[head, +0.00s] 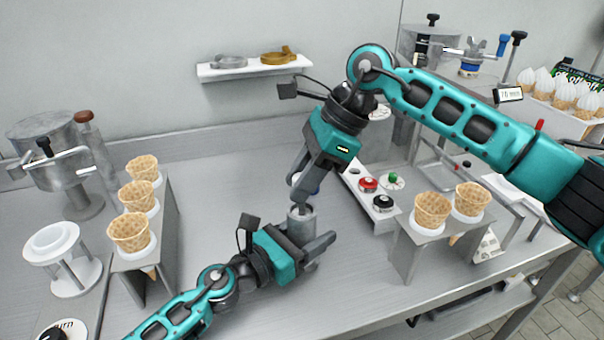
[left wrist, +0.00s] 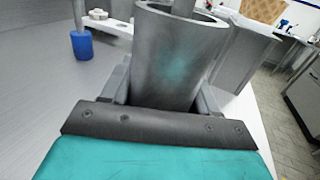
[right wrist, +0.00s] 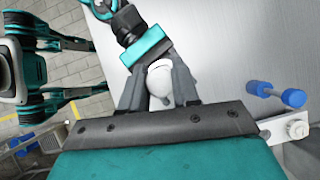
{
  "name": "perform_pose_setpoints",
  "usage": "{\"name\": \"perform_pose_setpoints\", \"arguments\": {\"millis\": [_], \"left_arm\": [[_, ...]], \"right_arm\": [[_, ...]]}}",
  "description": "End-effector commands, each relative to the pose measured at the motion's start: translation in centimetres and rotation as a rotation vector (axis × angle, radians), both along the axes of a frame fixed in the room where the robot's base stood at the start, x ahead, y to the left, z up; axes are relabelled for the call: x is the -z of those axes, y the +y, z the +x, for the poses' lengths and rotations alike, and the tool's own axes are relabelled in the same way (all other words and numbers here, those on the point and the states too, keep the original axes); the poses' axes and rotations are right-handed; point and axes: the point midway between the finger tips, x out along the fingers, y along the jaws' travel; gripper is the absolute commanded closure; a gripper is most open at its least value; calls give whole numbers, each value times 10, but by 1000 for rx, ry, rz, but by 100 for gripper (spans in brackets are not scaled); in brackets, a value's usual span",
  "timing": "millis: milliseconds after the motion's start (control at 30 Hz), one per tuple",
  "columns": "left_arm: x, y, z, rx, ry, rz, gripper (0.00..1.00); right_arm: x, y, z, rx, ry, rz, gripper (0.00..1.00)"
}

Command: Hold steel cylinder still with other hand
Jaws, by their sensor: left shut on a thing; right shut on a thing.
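The steel cylinder (head: 301,226) stands upright on the counter in the head view, open at the top. It fills the middle of the left wrist view (left wrist: 172,65). My left gripper (head: 312,240) is shut around its wall from the side. My right gripper (head: 301,198) points down just above the cylinder's mouth. In the right wrist view, its fingers are shut on a pale rounded piece (right wrist: 160,80). In the left wrist view a grey rod (left wrist: 183,7) reaches into the cylinder's mouth; its lower end is hidden inside.
A rack with red and green knobs (head: 369,185) lies to the right. Cone stands hold waffle cones at left (head: 130,232) and right (head: 433,211).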

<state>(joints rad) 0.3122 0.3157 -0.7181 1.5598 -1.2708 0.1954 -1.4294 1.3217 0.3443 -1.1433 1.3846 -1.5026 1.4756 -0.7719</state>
Motion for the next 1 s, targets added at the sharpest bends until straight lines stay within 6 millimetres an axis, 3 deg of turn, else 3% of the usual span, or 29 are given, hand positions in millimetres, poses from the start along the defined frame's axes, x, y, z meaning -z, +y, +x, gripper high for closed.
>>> {"name": "perform_pose_setpoints", "arguments": {"millis": [1000], "left_arm": [[0,0,0,0,0,0,98]], "right_arm": [[22,0,0,0,0,1,100]]}}
